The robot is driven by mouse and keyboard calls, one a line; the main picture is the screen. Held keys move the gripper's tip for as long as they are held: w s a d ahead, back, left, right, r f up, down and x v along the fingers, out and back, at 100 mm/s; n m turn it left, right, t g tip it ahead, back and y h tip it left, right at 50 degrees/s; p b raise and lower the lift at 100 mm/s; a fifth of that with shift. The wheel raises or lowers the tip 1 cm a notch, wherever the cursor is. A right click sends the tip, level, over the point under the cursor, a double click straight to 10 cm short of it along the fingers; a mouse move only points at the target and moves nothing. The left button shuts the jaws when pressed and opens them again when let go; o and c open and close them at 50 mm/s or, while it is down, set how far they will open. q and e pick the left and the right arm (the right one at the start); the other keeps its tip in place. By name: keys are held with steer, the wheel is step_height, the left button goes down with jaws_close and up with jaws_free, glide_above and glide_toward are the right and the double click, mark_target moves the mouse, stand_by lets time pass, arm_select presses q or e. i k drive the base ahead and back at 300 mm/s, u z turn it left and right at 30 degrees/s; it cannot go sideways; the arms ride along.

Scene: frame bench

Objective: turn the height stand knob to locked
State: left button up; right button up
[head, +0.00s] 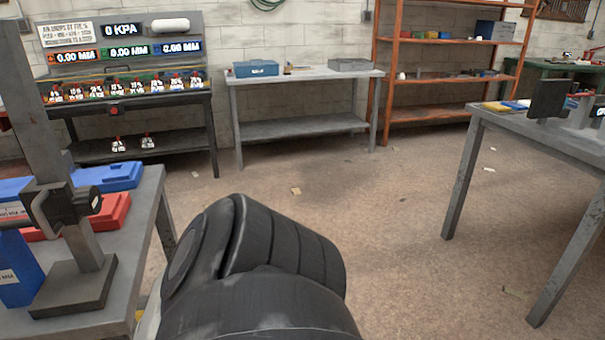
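The height stand (83,245) stands upright on the grey table at the left, with a square dark base and a tall grey column. A dark clamp block (62,207) sits around the column. What looks like its knob (95,200) sticks out on the right side of the block. I cannot read from here whether the knob is at locked. A large dark rounded link of my own arm fills the bottom middle, to the right of the stand and apart from it in the picture. Neither of my grippers shows.
A blue case (108,178), a red case (112,212) and a blue box (18,270) are on the left table (152,190). A display rack (125,60), a grey bench (305,75) and orange shelves (440,60) line the back. Another table (540,130) stands right. The floor between is mostly clear.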

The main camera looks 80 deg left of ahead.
mark_target(88, 199)
steer(key=u, duration=3.65)
steer(key=i, duration=0.5)
steer(key=u, duration=0.05)
steer(key=k, duration=0.5)
steer(key=z, duration=1.5)
steer(key=i, duration=2.7)
steer(key=u, duration=2.5)
